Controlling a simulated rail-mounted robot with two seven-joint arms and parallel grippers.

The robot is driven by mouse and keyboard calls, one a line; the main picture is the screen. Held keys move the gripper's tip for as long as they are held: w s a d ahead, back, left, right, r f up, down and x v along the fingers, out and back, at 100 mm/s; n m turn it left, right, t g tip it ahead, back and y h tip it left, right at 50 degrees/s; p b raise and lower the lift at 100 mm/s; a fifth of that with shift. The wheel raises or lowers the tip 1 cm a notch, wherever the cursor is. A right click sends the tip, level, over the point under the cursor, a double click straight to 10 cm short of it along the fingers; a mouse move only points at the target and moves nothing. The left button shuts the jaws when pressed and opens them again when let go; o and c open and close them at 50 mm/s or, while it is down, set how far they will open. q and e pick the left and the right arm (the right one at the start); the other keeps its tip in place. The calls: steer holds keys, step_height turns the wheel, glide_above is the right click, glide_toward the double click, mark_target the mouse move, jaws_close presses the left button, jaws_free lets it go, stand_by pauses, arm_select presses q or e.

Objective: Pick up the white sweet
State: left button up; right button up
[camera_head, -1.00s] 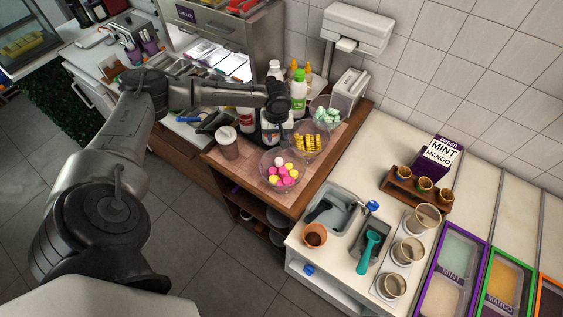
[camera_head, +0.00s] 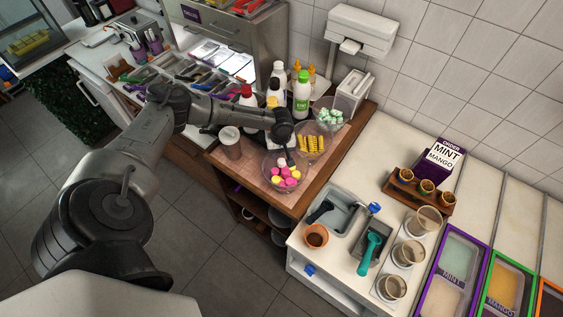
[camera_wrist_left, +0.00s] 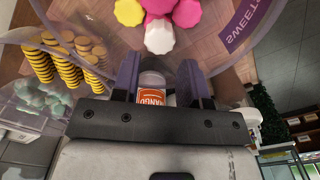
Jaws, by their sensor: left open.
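The white sweet (camera_head: 281,162) lies with pink and yellow sweets in a clear round bowl (camera_head: 264,172) on the wooden counter. In the head view my left arm reaches over the bowl's back edge, and the wrist hides most of the fingers. My right gripper is not in view.
A bowl of yellow wafer-like pieces (camera_head: 311,143) and a bowl of mint-green pieces (camera_head: 329,117) stand close behind. Bottles (camera_head: 301,92) and a cup (camera_head: 229,142) stand near the arm. A sink (camera_head: 338,210) lies to the right.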

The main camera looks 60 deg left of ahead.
mark_target(281, 160)
arm_select(q)
steer(key=shift+d+f, duration=0.15)
steer(key=shift+f, duration=2.05)
steer(key=c, duration=0.4)
steer(key=shift+r, duration=0.1)
